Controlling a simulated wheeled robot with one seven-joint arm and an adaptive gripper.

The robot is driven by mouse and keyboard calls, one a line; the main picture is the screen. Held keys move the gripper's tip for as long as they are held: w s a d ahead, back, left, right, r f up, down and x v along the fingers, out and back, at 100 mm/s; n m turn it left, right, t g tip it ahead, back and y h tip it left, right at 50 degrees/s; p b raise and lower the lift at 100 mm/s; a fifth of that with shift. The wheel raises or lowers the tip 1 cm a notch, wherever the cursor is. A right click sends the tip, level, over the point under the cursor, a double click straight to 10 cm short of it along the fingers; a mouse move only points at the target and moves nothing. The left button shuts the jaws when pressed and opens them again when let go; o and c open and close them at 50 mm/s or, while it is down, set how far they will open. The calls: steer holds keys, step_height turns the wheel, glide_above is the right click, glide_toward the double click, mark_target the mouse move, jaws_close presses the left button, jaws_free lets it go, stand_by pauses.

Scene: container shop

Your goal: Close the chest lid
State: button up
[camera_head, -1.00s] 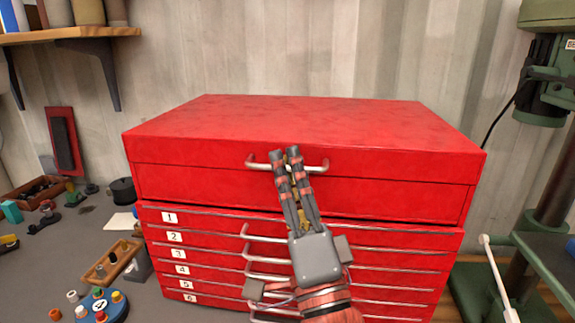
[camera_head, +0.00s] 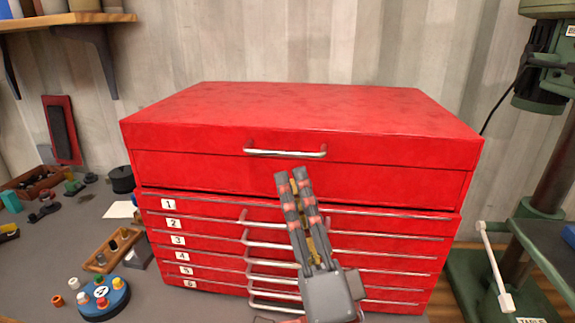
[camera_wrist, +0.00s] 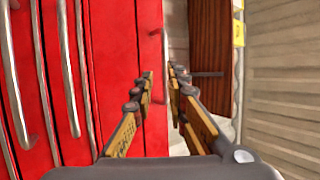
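A red tool chest (camera_head: 400,190) with several numbered drawers stands on the grey bench. Its lid (camera_head: 300,105) lies flat on top, level with the chest, with no open gap visible along its front seam. A silver handle (camera_head: 285,153) is on the lid's front edge. My gripper (camera_head: 291,173) is in front of the chest, just below the lid handle, apart from it and empty. Its two fingers are close together with a narrow gap between the tips, seen also in the wrist view (camera_wrist: 160,73). The wrist view shows the red drawer fronts (camera_wrist: 112,70) at left.
A blue round holder with coloured pegs (camera_head: 103,298) and a wooden tray (camera_head: 115,247) sit on the bench left of the chest. A green drill press (camera_head: 545,95) stands at right. A wooden shelf (camera_head: 75,18) is at upper left.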

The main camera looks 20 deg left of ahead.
steer(key=v, duration=0.6)
steer(key=shift+s, duration=0.15)
steer(key=shift+d, duration=0.1)
